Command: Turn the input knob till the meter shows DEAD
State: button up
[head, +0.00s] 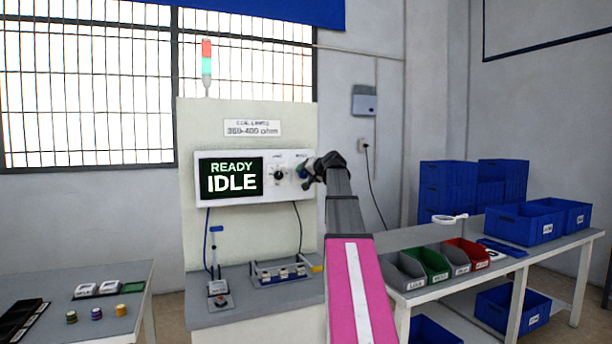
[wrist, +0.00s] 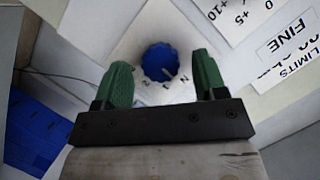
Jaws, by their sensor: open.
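The meter (head: 230,179) on the test panel has a dark screen reading "READY IDLE" in pale letters. A black knob (head: 279,175) sits right of the screen. A blue knob (head: 301,171) at the panel's right end is partly hidden by my gripper (head: 318,168). In the wrist view the blue knob (wrist: 160,62) has a pale pointer mark and printed letters around it, partly covered. My gripper (wrist: 163,82) is open, with one green finger on each side of the knob. Gaps show between the knob and both fingers. I cannot tell which knob is labelled input.
A sign reading "350-400 ohm" (head: 253,128) hangs above the panel. Small fixtures (head: 280,270) stand on the bench below it. A table with coloured bins (head: 432,264) is at right, and another table (head: 140,290) is at left. A signal lamp (head: 207,62) stands on top.

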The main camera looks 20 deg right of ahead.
jog(key=shift+w, duration=0.15)
jog(key=c, duration=0.9)
jog(key=shift+m+y, duration=0.3)
jog(key=m+y, duration=0.1)
jog(key=m, duration=0.1)
jog(key=shift+f+m+t, duration=0.15)
jog(key=shift+m+t, duration=0.15)
jog(key=shift+f+m+t+y, duration=0.1)
jog(key=shift+m+t+y, duration=0.5)
jog(key=shift+m, duration=0.8)
jog(key=shift+d, duration=0.1)
